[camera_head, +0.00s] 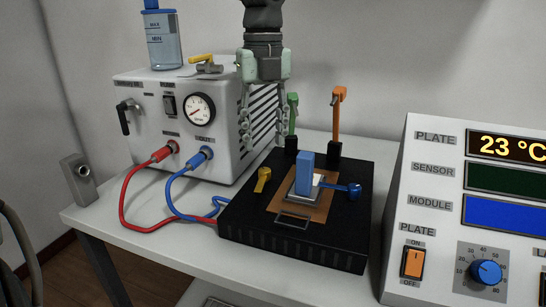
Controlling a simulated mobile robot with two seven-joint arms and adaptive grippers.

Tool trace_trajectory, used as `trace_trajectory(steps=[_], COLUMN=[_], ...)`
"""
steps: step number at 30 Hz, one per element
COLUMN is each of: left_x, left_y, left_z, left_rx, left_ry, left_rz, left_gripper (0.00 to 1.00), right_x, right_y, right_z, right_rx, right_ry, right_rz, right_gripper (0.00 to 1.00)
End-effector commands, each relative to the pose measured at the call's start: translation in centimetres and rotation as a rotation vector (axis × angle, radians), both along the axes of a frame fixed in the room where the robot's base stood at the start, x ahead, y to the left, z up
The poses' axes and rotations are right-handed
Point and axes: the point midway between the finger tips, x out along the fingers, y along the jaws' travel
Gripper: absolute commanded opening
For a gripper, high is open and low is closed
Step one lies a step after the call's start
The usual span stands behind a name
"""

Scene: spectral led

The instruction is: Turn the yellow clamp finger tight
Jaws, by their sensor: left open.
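The yellow clamp (262,178) stands at the left side of the black plate block (240,212). Its yellow head is upright and slightly tilted. A blue clamp (352,190) stands at the right of the same block, its arm reaching to the middle. Between them a blue block (304,173) stands on a grey and white piece over a copper-coloured pad (320,212). My left gripper (264,140) points down from the top, open and empty, above and behind the yellow clamp and apart from it. My right gripper is not in view.
A white box (151,101) with gauge, red and blue hoses and a yellow-handled valve (204,61) stands left, a bottle (163,38) on top. Green (292,115) and orange (337,110) levers rise behind the block. A control panel (432,194) stands right.

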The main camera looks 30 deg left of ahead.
Motion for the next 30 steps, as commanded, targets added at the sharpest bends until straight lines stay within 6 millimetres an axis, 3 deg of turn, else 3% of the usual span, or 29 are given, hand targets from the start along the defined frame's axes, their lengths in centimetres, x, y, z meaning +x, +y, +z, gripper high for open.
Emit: trace_trajectory(steps=[6, 12, 23, 30], left_x=[-0.1, 0.0, 0.0, 0.0], left_y=[0.0, 0.0, 0.0, 0.0], left_z=[-3.7, -6.0, -6.6, -6.6], left_rx=[-0.002, -0.001, -0.002, -0.001], left_ry=[0.004, 0.001, -0.001, -0.002], left_rz=[0.001, 0.002, 0.001, 0.001], left_gripper=[0.43, 0.43, 0.43, 0.13], right_x=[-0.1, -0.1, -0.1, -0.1], right_y=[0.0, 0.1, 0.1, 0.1], right_z=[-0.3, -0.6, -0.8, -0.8], right_rx=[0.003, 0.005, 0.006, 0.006], right_ry=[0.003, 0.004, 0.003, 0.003], right_rz=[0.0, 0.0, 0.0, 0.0], right_gripper=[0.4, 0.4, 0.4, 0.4])
